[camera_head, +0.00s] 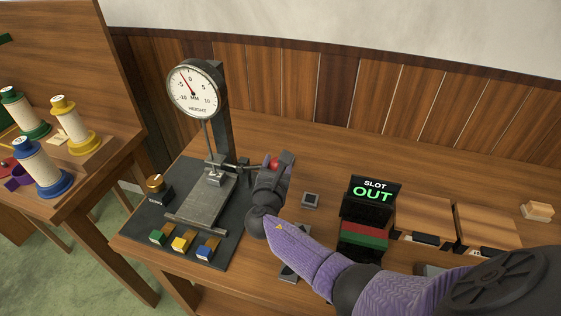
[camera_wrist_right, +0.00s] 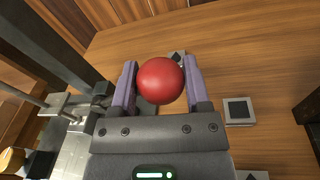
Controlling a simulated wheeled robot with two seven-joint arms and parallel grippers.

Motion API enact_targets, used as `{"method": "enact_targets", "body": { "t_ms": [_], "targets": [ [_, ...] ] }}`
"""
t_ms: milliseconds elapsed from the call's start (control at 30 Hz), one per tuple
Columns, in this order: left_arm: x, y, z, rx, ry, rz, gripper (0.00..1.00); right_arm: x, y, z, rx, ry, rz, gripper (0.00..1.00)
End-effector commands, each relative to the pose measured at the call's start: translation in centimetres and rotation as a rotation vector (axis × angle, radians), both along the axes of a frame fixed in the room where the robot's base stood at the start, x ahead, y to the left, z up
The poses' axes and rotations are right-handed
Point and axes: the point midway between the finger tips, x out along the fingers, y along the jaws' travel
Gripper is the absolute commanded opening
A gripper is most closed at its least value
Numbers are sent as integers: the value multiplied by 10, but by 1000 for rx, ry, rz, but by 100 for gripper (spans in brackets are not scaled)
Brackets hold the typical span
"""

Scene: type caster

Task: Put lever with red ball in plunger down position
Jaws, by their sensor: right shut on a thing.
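The red ball (camera_head: 274,163) is on the end of a thin lever (camera_head: 240,167) that reaches right from the height gauge (camera_head: 195,90). The lever looks roughly level in the head view. My right gripper (camera_head: 279,164) is shut on the red ball, and in the right wrist view the ball (camera_wrist_right: 160,80) sits between its two purple fingers. The gauge's round dial has its needle left of the 0 mark. A small metal block (camera_head: 215,173) is under the plunger on the grey plate (camera_head: 200,207). My left gripper is not in view.
Green, yellow and blue buttons (camera_head: 183,242) and a knob (camera_head: 156,184) are on the gauge's dark mat. A side table with thread spools (camera_head: 75,123) is at left.

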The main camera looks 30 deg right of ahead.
Motion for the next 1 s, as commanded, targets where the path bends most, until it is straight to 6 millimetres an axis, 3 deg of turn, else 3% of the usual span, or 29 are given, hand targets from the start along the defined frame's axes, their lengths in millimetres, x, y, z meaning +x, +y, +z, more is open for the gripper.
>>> {"method": "enact_targets", "body": {
  "t_ms": [633, 667, 800, 1000],
  "targets": [
    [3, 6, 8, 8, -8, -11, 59, 2, 3, 4, -32, 39, 5, 0],
    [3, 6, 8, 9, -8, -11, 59, 2, 3, 4, -32, 39, 5, 67],
    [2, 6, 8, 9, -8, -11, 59, 2, 2, 4, -32, 37, 4, 95],
    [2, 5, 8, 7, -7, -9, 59, 2, 2, 4, -31, 37, 2, 95]
  ]
}}
